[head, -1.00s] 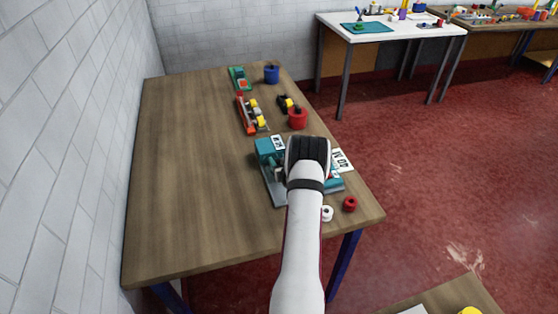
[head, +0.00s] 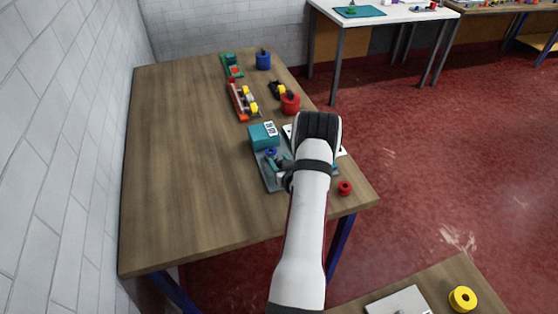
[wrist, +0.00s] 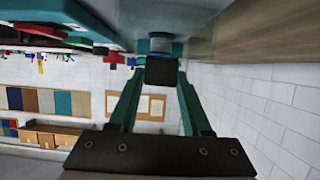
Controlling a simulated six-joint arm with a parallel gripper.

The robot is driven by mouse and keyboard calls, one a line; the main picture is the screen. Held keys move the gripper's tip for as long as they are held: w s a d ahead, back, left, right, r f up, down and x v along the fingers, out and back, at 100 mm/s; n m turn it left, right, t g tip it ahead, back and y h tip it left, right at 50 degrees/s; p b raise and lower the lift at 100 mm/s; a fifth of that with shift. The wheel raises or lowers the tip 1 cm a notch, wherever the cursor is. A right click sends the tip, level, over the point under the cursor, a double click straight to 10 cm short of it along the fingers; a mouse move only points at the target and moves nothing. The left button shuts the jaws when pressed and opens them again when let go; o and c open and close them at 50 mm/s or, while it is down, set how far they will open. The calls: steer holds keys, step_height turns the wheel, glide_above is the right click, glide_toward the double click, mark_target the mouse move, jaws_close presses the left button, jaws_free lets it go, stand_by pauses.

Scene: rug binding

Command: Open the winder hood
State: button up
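The winder stands near the front right corner of the wooden table in the head view. Its grey base (head: 269,180) carries a teal box-shaped part with a white label (head: 263,138), which looks like the hood; I cannot tell how far it is raised. A small blue ring (head: 271,152) shows just in front of it. My forearm covers the winder's right side. My gripper (wrist: 160,75) shows in the wrist view as two teal fingers converging on a dark block, just short of a blue cylinder (wrist: 160,45). I cannot tell whether the block is held or is fingertip pads.
A red spool (head: 345,188) lies near the table's right edge. A red canister (head: 290,104), a red device (head: 240,103), a green device (head: 232,66) and a blue canister (head: 263,60) stand farther back. The table's left side is bare.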

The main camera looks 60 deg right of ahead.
steer(key=o, duration=0.3)
steer(key=shift+o, duration=0.2)
steer(key=v, duration=1.6)
steer(key=shift+w, duration=0.15)
